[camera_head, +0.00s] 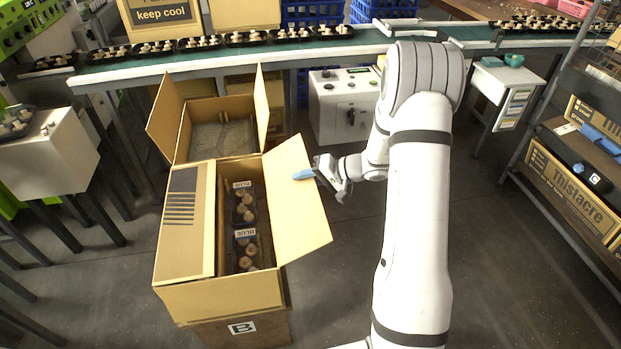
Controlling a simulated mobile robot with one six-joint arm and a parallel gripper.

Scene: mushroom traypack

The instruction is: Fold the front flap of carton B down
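Carton B (225,303) is the near cardboard box, on a support labelled B (242,328). Its left flap (185,220) lies down over the left part of the opening. Its right flap (297,205) leans outward, open. Through the gap I see two dark trays of mushrooms (245,250) with labels. I cannot make out a separate near-end flap. My gripper (303,174) is at the upper right edge of the right flap, its blue fingertips overlapping the flap in the picture. I cannot tell whether it touches the flap or how far the fingers are apart.
Behind carton B is another open carton-like part with raised left (164,120) and right (261,110) flaps. A conveyor (330,46) carrying mushroom trays runs across the back. A white control box (343,105) stands behind my gripper. A shelf (565,205) is at right; floor between is clear.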

